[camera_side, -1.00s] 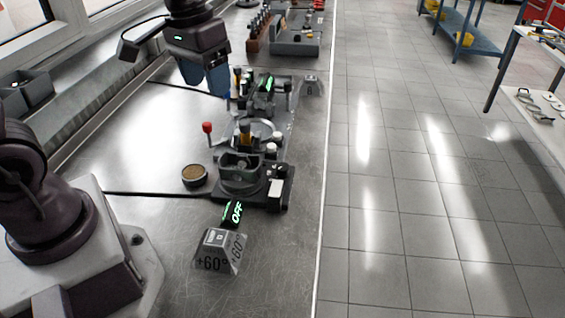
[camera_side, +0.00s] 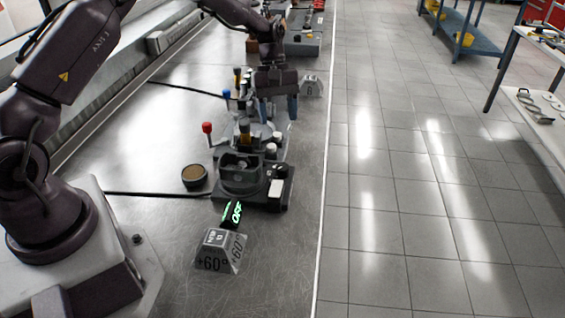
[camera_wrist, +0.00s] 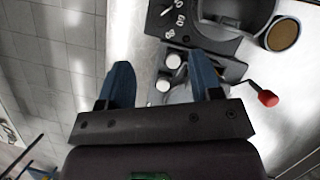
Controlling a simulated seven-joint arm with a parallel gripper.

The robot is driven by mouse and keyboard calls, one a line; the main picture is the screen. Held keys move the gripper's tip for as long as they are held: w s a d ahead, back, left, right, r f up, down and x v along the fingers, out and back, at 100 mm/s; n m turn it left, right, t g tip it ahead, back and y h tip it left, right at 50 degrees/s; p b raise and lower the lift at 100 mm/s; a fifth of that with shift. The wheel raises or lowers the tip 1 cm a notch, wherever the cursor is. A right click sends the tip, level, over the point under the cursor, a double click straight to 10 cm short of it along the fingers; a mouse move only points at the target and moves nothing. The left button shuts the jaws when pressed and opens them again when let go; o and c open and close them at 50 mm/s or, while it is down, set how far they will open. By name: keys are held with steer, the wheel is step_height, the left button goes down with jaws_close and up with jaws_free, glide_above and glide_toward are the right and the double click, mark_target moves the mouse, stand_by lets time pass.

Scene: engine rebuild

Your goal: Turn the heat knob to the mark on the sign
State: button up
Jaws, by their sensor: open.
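The front station (camera_side: 240,196) is a dark base with a grey cup-shaped holder. A small dark knob (camera_side: 281,171) sits at its right rear corner, above a white block. In the wrist view a dark panel with a white pointer and white marks (camera_wrist: 172,16) shows at the top. A sign (camera_side: 218,251) in front of the station reads +60°.
A round brown-topped tin (camera_side: 194,177) stands left of the front station. A red-tipped lever (camera_side: 207,128) stands up behind it. Two white caps (camera_wrist: 168,74) lie between my fingers in the wrist view. The bench left of the tin is clear.

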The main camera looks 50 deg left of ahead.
mark_target(283, 166)
steer(key=x, duration=1.2)
steer(key=c, duration=0.9)
